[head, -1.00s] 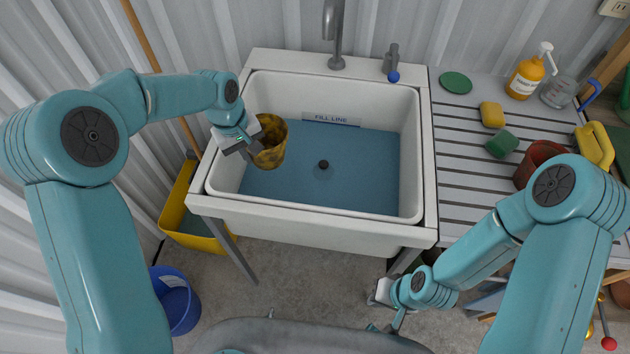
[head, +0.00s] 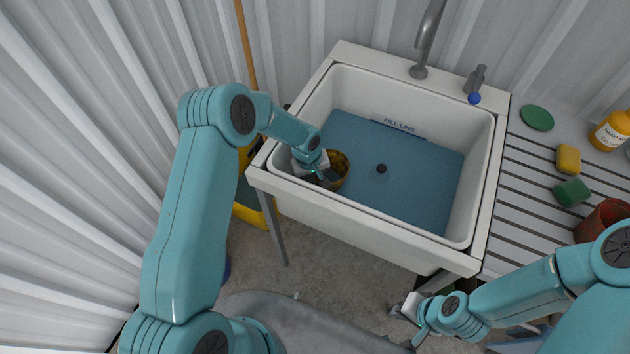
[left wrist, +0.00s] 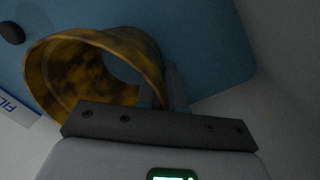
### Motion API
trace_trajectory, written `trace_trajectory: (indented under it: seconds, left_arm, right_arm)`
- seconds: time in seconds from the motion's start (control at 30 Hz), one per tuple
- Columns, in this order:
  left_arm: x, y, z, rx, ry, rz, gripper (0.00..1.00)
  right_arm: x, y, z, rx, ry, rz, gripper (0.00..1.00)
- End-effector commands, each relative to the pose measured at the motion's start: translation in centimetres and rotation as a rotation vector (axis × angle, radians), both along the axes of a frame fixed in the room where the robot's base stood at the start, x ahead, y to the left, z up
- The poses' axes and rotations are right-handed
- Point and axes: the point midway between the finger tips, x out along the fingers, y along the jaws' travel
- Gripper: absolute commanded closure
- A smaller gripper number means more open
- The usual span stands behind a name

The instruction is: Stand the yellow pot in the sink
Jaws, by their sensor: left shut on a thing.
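The yellow pot (head: 340,168), blotched with brown, is inside the white sink (head: 482,190), near its left front corner. My left gripper (head: 322,174) is shut on the pot's wall at its left side. In the left wrist view the pot (left wrist: 75,75) shows its open mouth, with the jaws (left wrist: 172,95) at its rim. The pot's lower part is hidden, so I cannot tell whether it touches the sink's bottom. Blue water (head: 420,175) covers the sink floor. My right gripper (head: 412,318) is low in front of the sink; its jaws are too unclear to judge.
A grey tap (head: 425,45) and a dispenser with a blue tip (head: 476,82) stand at the sink's back edge. The slatted drainboard (head: 525,170) on the right holds a sponge (head: 568,159), a green block (head: 571,192) and a terracotta pot (head: 602,222). The sink's middle is clear.

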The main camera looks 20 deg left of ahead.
Motion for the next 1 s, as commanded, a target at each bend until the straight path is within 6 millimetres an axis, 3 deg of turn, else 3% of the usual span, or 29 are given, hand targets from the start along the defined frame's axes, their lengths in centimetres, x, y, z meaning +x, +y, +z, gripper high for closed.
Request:
trace_trajectory:
  seconds: [0.17,0.57,0.67,0.7,1.0]
  left_arm:
    - [0.0,0.1,-2.1,0.0,0.0,0.0,1.0]
    - [0.0,0.1,-2.6,0.001,-0.001,0.0,1.0]
    - [0.0,0.1,-2.4,0.0,0.0,0.0,0.71]
    - [0.0,0.1,-2.4,0.0,0.0,0.0,0.68]
    - [0.0,0.1,-2.2,0.0,0.0,0.0,0.68]
  right_arm:
    - [0.0,0.0,0.3,0.0,0.0,0.0,1.0]
    - [0.0,0.0,-0.4,0.0,0.0,0.0,1.0]
    - [0.0,0.0,-0.2,0.0,0.0,0.0,1.0]
    - [0.0,0.0,-0.2,0.0,0.0,0.0,1.0]
    - [0.0,0.0,0.1,0.0,0.0,0.0,1.0]
